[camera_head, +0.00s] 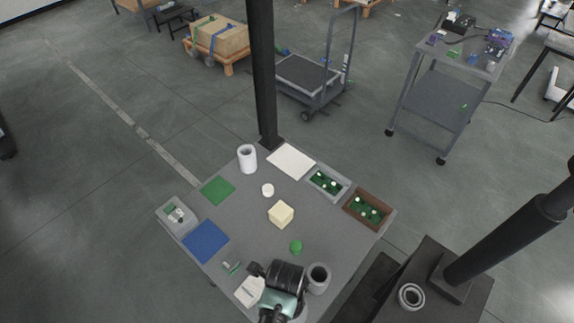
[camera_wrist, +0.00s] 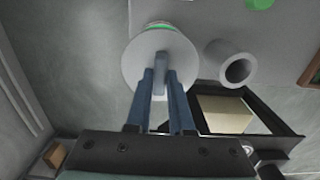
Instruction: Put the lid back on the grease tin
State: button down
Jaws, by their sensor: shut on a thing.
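In the wrist view, my gripper (camera_wrist: 160,82) is shut on the upright grip at the middle of a pale grey round lid (camera_wrist: 136,66). Something with a green and yellowish rim (camera_wrist: 158,26) shows just past the lid's far edge. The lid hides most of it, so I cannot tell whether it is the grease tin or whether the lid touches it. In the head view, my dark wrist (camera_head: 286,277) is over the table's near end and hides the lid and fingers.
A hollow grey cylinder (camera_head: 318,278) stands right of my wrist, with a green round piece (camera_head: 296,246) beyond. A cream block (camera_head: 281,213), white cup (camera_head: 247,158), grey bin (camera_head: 179,221) and brown tray (camera_head: 368,208) are on the table. A dark post (camera_head: 262,80) rises at its back.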

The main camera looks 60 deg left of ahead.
jog(key=shift+a+f+b, duration=0.15)
jog(key=shift+f+b, duration=0.75)
jog(key=shift+b, duration=0.05)
notch_tip(320, 180, down, 3)
jog(key=b, duration=0.3)
jog(key=shift+f+b, duration=0.6)
jog(key=shift+f, duration=0.2)
jog(key=shift+p, duration=0.5)
jog(key=shift+f, duration=0.15)
dwell(1.5)
jog(key=shift+c, duration=1.2)
grip_release()
